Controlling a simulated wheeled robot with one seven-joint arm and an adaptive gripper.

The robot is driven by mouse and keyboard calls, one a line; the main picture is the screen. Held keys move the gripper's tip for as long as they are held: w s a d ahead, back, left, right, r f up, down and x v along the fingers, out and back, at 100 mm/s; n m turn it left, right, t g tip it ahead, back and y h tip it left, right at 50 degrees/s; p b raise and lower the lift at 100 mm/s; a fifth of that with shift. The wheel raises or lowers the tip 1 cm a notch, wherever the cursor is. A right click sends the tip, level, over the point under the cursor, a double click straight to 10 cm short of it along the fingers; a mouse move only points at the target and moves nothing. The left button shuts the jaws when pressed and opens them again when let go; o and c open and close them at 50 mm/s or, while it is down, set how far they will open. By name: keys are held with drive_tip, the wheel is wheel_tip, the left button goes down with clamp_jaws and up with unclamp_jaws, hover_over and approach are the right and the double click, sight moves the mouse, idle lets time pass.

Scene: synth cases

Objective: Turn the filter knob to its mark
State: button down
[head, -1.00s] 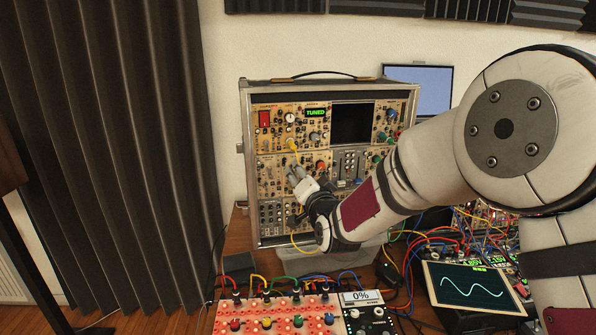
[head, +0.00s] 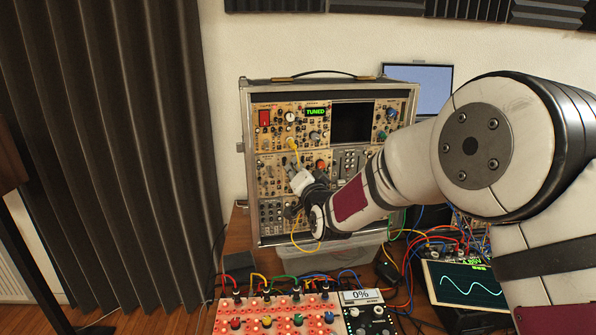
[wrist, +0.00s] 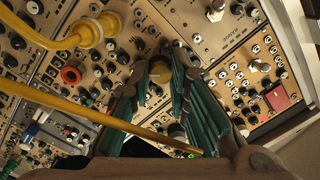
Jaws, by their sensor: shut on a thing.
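My gripper (head: 293,172) reaches the front of the upright synth case (head: 248,215), left of its middle. In the wrist view my gripper (wrist: 160,68) has its two teal-padded fingers either side of a small knob (wrist: 160,70) and is shut on it. The knob looks dark with a tan face. Its label and mark cannot be read, and my fingers cover its sides. In the head view my gripper hides this knob.
A yellow plug (head: 291,144) and its cable run close to my gripper; the cable crosses the wrist view (wrist: 90,115). A red knob (head: 321,166) sits to the right. A display reads "TUNED" (head: 316,112). A lower console's screen (head: 361,295) reads 0%.

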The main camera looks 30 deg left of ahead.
drive_tip(key=shift+n, duration=0.3)
drive_tip(key=n+b, duration=0.1)
drive_tip(key=n, duration=0.1)
drive_tip(key=shift+n, duration=0.4)
drive_tip(key=n+b, duration=0.1)
drive_tip(key=n, duration=0.2)
drive_tip(key=shift+a, duration=0.1)
drive_tip(key=n, duration=0.4)
drive_tip(key=shift+s+b, duration=0.1)
drive_tip(key=shift+b, duration=0.2)
drive_tip(key=n, duration=0.3)
drive_tip(key=shift+r+n+h, duration=0.1)
drive_tip(key=shift+n+h, duration=0.2)
drive_tip(key=n+p, duration=0.2)
drive_tip(key=n, duration=0.4)
drive_tip(key=shift+s+a, duration=0.1)
drive_tip(key=n+p, duration=0.1)
drive_tip(key=n, duration=0.3)
drive_tip(key=shift+h+p, duration=0.3)
drive_tip(key=shift+n+p, duration=0.4)
drive_tip(key=shift+n, duration=0.6)
